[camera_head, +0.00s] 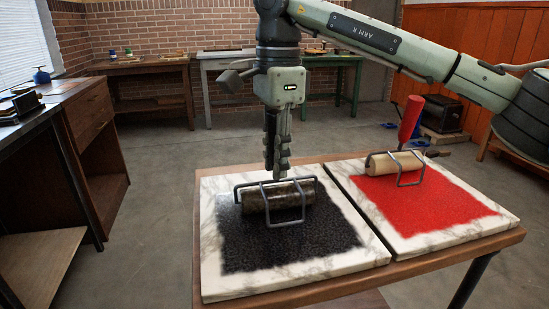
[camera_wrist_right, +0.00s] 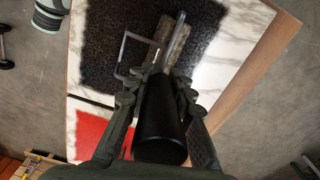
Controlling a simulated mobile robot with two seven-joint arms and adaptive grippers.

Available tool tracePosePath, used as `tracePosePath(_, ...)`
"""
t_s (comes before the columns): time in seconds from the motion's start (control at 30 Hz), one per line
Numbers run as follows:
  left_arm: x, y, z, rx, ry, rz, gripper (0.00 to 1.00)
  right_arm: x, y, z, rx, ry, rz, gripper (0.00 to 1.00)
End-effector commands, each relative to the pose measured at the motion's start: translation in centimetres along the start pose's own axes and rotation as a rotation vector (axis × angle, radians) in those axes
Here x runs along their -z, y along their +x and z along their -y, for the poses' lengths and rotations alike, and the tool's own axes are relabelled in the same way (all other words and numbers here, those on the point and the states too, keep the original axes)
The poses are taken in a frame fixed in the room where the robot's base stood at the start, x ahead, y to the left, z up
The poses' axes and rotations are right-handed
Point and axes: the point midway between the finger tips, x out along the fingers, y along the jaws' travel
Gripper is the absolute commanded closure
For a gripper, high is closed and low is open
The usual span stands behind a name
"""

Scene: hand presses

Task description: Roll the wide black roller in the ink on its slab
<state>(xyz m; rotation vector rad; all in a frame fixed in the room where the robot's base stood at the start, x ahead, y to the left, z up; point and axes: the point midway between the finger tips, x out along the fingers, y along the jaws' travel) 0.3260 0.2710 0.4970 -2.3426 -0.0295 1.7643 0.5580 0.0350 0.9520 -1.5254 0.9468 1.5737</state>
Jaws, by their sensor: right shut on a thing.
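The wide roller (camera_head: 285,197) has a dark, mottled cylinder in a wire frame. It lies across the far part of the black ink (camera_head: 295,240) on the left marble slab (camera_head: 212,285). I cannot tell whether it presses on the ink or is just above it. My right gripper (camera_head: 277,165) points down over the roller and is shut on its black handle. In the right wrist view the handle (camera_wrist_right: 160,120) lies between the fingers, with the roller cylinder (camera_wrist_right: 175,45) beyond it over the black ink (camera_wrist_right: 110,35). My left gripper is not in view.
Next to it on the wooden table (camera_head: 390,275) is a second marble slab (camera_head: 480,226) with red ink (camera_head: 425,205). A pale roller (camera_head: 392,162) with an upright red handle (camera_head: 410,120) rests there. Dark workbenches stand left and behind.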

Motion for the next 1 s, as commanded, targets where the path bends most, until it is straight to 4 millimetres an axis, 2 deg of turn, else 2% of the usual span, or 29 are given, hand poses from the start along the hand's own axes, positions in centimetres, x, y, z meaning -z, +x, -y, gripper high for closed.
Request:
tracePosePath(0.3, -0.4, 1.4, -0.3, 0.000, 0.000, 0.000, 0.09, -0.4, 0.2, -2.5, 0.002, -0.001, 0.000, 1.00)
tracePosePath(0.63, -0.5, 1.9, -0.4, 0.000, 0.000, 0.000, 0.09, -0.6, 0.2, -3.7, 0.002, -0.001, -0.001, 1.00)
tracePosePath(1.0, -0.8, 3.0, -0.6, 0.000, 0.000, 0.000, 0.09, -1.0, 0.2, -6.4, 0.001, 0.000, 0.000, 1.00)
